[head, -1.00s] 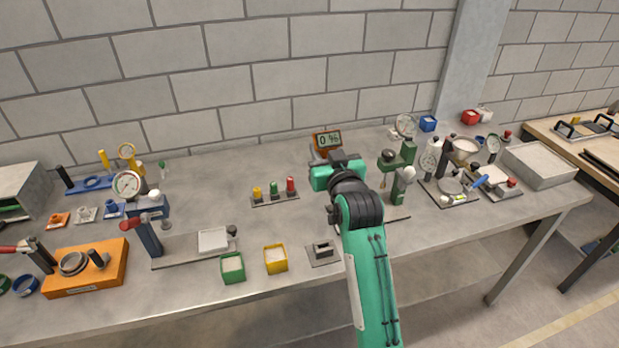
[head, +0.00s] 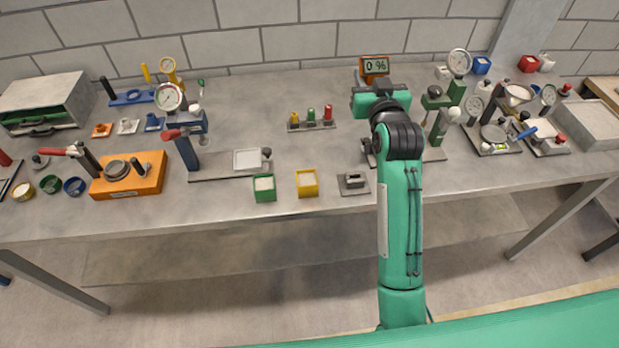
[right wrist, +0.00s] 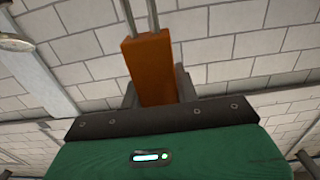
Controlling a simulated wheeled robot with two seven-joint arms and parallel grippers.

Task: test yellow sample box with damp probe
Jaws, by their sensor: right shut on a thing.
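The yellow sample box (head: 307,183) stands open-topped near the bench's front edge, with pale contents, apart from my gripper. The damp probe (head: 374,66) is an orange block with a display that seems to read "0 %". My right gripper (head: 376,85) is shut on it, over the back of the bench, behind and to the right of the yellow box. In the right wrist view the probe's orange body (right wrist: 152,70) sits between the fingers, and two metal prongs run out of it past the top edge. The prong tips are out of frame. My left gripper is not in view.
A green sample box (head: 264,188) stands just left of the yellow one. A small grey stand (head: 353,184) is to its right. Red, green and yellow pegs (head: 311,119) stand behind it. A green-grey instrument (head: 437,110) stands close right of my right arm.

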